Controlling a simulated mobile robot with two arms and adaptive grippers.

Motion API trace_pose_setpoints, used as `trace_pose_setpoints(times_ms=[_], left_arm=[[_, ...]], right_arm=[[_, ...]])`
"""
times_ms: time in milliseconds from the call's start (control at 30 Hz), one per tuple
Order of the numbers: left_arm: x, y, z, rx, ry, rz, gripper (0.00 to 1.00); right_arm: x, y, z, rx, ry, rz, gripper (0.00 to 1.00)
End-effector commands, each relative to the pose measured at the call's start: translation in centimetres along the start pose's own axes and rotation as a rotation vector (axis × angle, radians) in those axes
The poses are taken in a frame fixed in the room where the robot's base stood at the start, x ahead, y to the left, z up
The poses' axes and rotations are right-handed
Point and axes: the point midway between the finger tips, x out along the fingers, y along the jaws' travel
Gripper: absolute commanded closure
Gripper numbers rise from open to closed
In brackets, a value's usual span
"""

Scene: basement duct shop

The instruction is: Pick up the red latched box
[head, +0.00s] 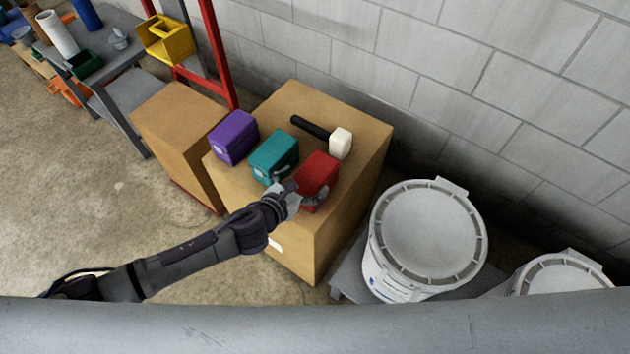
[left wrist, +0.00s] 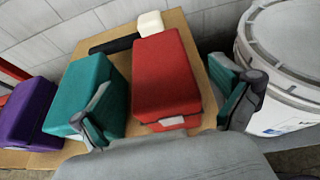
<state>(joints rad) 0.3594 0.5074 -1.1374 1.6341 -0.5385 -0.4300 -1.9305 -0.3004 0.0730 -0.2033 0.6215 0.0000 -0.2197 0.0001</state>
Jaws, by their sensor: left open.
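The red latched box (head: 318,174) sits on top of a large cardboard carton (head: 355,110), at its front right. My left gripper (head: 296,197) reaches in from the left and is at the near side of the red box. In the left wrist view the red box (left wrist: 165,80) stands between the two spread fingers of the left gripper (left wrist: 165,118). The fingers look apart from its sides, one near the teal box and one to its right. My right gripper is not in view.
A teal box (head: 272,157) stands close left of the red box, and a purple box (head: 234,137) farther left. A mallet with a white head (head: 341,143) lies behind. A white bucket (head: 428,238) stands right of the carton. A grey pipe (head: 320,325) crosses the foreground.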

Motion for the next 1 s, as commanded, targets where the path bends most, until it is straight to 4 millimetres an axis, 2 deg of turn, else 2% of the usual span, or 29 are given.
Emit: trace_pose_setpoints(times_ms=[300, 400, 633, 1000], left_arm=[[4.4, 0.1, 0.0, -0.003, 0.0, 0.001, 0.0], [5.0, 0.2, 0.0, -0.001, 0.0, 0.001, 0.0], [5.1, 0.2, 0.1, -0.001, 0.0, 0.0, 0.0], [5.0, 0.2, 0.0, -0.002, 0.001, 0.0, 0.62]], right_arm=[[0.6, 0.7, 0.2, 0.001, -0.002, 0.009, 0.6], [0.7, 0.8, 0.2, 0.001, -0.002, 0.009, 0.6], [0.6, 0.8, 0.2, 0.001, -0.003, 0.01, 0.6], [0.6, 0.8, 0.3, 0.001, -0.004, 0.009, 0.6]])
